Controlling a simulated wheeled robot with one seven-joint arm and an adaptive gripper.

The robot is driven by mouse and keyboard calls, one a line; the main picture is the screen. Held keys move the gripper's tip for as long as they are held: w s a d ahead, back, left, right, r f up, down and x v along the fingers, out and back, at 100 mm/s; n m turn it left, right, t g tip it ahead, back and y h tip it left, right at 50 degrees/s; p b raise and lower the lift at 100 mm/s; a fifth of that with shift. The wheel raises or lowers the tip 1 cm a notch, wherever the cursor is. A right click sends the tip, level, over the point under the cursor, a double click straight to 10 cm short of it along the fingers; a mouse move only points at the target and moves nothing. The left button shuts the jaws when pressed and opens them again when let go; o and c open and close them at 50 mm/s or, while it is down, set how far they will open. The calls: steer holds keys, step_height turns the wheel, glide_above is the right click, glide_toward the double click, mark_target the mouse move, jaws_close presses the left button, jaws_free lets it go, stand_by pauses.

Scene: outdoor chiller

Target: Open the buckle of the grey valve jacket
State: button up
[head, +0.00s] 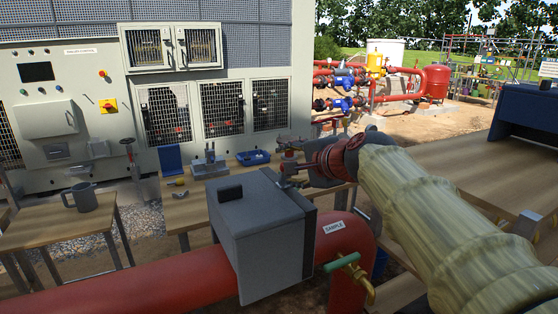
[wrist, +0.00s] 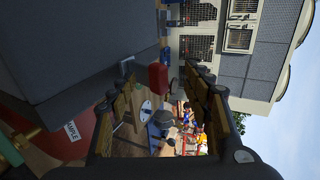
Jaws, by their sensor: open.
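The grey valve jacket (head: 262,240) is a boxy cover around the red pipe in the head view. A small black block (head: 230,193) sits on its top; I cannot tell whether this is the buckle. The jacket also fills the upper left of the wrist view (wrist: 75,45). My gripper (head: 284,176) is open at the jacket's far right top edge, seemingly apart from it. Its two fingers in the wrist view (wrist: 162,72) have a gap between them and hold nothing. The jacket's far and right faces are mostly hidden from the head view.
The red pipe (head: 140,290) runs under the jacket and bends down at right, with a green-handled brass tap (head: 350,264). A wooden table (head: 185,207) behind carries a blue tray (head: 253,158). A mug (head: 83,197) stands on the left table. Another table is at right.

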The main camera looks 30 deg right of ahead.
steer(key=shift+o, duration=1.1)
steer(key=shift+w+r, duration=0.1)
steer(key=shift+r, duration=0.15)
steer(key=w+r+p, duration=0.4)
steer(key=w+p, duration=0.1)
steer(key=shift+r, duration=0.1)
steer(key=v, duration=1.2)
